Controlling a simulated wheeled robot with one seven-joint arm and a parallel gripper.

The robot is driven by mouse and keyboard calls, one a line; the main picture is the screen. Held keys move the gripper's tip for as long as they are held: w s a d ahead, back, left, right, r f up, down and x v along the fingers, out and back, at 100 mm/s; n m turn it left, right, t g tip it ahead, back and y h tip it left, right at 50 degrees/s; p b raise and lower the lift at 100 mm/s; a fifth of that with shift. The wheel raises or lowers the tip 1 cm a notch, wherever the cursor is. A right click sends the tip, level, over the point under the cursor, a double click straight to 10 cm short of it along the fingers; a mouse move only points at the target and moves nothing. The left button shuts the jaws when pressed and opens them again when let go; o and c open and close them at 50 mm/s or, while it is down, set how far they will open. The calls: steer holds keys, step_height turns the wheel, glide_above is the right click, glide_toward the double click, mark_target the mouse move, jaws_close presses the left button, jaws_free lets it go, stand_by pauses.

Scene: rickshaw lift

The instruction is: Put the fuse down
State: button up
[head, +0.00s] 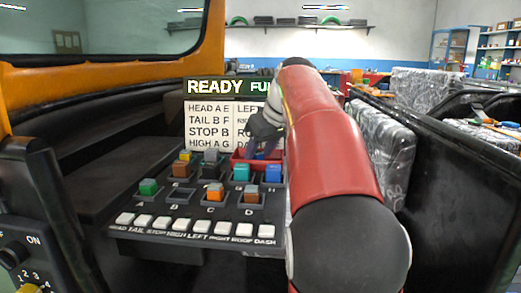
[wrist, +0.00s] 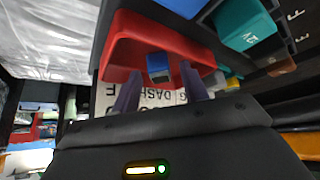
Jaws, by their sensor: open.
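My gripper (head: 262,146) is at the back right of the fuse panel, over the red tray (head: 237,165), partly hidden by my red arm. The wrist view shows the red tray (wrist: 128,42) close in front of the two fingers (wrist: 160,80). A small blue fuse (wrist: 158,68) sits between the fingertips, at the tray. The fingers are apart, with gaps beside the fuse. Whether the fuse rests fully on the tray floor I cannot tell.
The fuse panel (head: 190,213) holds several coloured fuses, including a teal one (head: 241,173), a green one (head: 148,187) and an orange one (head: 215,192). White labelled keys line its front. A label card (head: 208,124) and a READY display (head: 215,87) stand behind.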

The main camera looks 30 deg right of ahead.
steer(key=p+v, duration=0.2)
steer(key=v, duration=1)
steer(key=shift+r, duration=0.1)
